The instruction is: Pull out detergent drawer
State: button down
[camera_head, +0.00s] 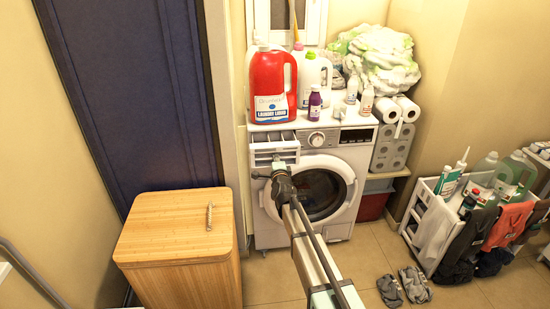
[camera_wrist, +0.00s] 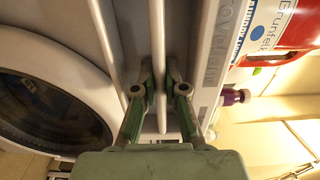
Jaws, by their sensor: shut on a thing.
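The white detergent drawer (camera_head: 262,150) is at the upper left of the washing machine front (camera_head: 268,226), below the red detergent bottle. Dark gaps show between its pale bars; how far out it stands is hard to tell. My gripper (camera_head: 282,166) is at the drawer's lower right part and hides some of it. In the wrist view my gripper (camera_wrist: 160,85) has its two green fingers on either side of a pale bar of the drawer (camera_wrist: 161,30) and is shut on it. The round washer door (camera_wrist: 50,90) is at the left there.
A red detergent bottle (camera_head: 270,84), a white jug (camera_head: 313,78) and small bottles stand on the washer top above the drawer. A wooden cabinet (camera_head: 180,245) stands at the front left.

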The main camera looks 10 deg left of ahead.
jog(key=shift+v, duration=1)
jog(key=shift+s, duration=0.1)
jog(key=shift+b+v, duration=0.45)
jog(key=shift+v, duration=0.9)
jog(key=c, duration=1.5)
grip_release()
jog(key=shift+s, duration=0.1)
jog(key=v, duration=0.5)
jog(key=shift+s+d+b, duration=0.1)
jog(key=shift+s+b, duration=0.2)
jog(key=shift+s, duration=0.1)
